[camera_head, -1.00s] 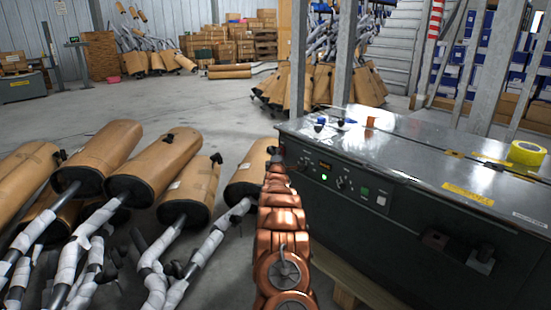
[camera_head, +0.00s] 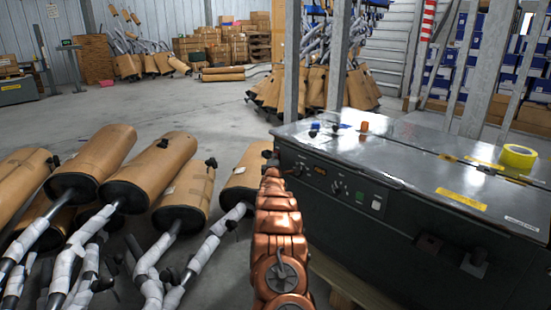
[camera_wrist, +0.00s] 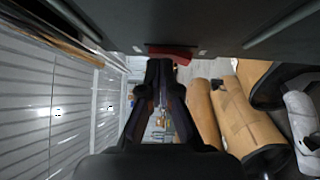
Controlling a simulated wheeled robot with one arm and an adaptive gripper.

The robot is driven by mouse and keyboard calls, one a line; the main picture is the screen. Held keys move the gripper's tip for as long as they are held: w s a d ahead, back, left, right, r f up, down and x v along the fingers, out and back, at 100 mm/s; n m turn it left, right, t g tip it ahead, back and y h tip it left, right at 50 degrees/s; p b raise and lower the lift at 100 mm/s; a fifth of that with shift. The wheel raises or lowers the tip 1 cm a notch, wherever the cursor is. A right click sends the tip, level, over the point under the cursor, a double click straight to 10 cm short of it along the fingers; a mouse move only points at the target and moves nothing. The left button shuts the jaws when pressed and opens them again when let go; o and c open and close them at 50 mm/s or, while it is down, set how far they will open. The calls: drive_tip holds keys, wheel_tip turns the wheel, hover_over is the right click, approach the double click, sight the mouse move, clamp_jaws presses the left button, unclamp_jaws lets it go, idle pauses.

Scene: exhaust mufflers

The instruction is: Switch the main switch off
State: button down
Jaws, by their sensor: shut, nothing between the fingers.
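The dark grey machine (camera_head: 420,215) stands at the right in the head view. Its control panel (camera_head: 330,180) has knobs and buttons, and I see no lit lamp on it. My gripper (camera_head: 270,155) is at the machine's left end, mostly hidden behind my copper arm. In the wrist view my gripper (camera_wrist: 159,66) is shut and empty. Its tips are close to a red part (camera_wrist: 178,53) on the machine's dark side, possibly the main switch. The fingers partly cover this part; I cannot tell its position or whether they touch.
Wrapped mufflers (camera_head: 151,172) with pipes stand on the floor left of my arm. A yellow tape roll (camera_head: 517,156) lies on the machine top. A grey post (camera_head: 291,65) rises behind the machine.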

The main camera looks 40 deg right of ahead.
drive_tip(key=s+a+r+p, duration=0.1)
drive_tip(key=s+a+p, duration=0.5)
drive_tip(key=a, duration=0.5)
drive_tip(key=shift+s, duration=0.5)
drive_tip(key=shift+r, duration=0.15)
idle(0.6)
